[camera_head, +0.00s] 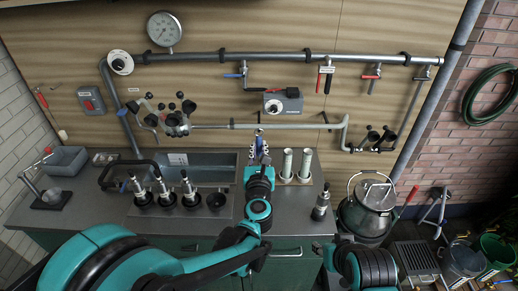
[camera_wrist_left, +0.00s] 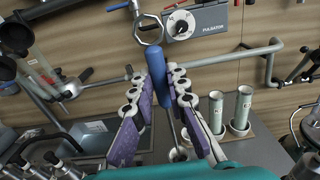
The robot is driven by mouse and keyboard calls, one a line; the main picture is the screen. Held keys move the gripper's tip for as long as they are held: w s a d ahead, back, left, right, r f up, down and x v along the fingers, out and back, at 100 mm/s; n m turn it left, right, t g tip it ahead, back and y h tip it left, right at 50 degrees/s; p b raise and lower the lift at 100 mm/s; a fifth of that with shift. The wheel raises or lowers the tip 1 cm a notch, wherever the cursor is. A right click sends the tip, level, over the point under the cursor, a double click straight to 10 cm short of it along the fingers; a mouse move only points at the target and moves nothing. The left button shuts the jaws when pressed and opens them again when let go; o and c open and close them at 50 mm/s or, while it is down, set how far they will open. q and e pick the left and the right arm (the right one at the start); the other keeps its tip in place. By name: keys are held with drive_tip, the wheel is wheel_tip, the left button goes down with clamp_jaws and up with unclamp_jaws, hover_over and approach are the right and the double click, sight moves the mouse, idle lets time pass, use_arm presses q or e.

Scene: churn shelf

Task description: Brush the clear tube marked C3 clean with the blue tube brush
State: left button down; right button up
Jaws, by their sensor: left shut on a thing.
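My left gripper (camera_head: 261,160) is over the counter, in front of the wall pipe. In the left wrist view its purple and white fingers (camera_wrist_left: 158,105) are closed around a blue handle (camera_wrist_left: 157,75), which seems to be the tube brush. A thin metal rod runs down from the handle; I cannot make out bristles. Two pale greenish tubes (camera_head: 287,163) (camera_head: 305,164) stand upright to the right of the gripper; they also show in the wrist view (camera_wrist_left: 216,111) (camera_wrist_left: 242,108). No C3 mark is readable. My right gripper is not in view.
A sink (camera_head: 205,160) and several dark-based metal cups (camera_head: 166,197) are left of the gripper. A small metal bottle (camera_head: 321,203) stands near the counter's right end, with a lidded churn (camera_head: 370,205) beyond. The pulsator box (camera_head: 283,101) and pipes are on the wall behind.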

use_arm(q)
wheel_tip(320, 180, down, 8)
drive_tip(key=b, duration=0.7)
drive_tip(key=shift+f+b, duration=0.25)
drive_tip(key=shift+b, duration=0.15)
drive_tip(key=shift+r+p, duration=3.35)
drive_tip(key=shift+r, duration=0.9)
wheel_tip(320, 180, up, 8)
drive_tip(key=p, duration=0.5)
drive_tip(key=shift+f+p, duration=0.25)
drive_tip(key=shift+p, duration=0.1)
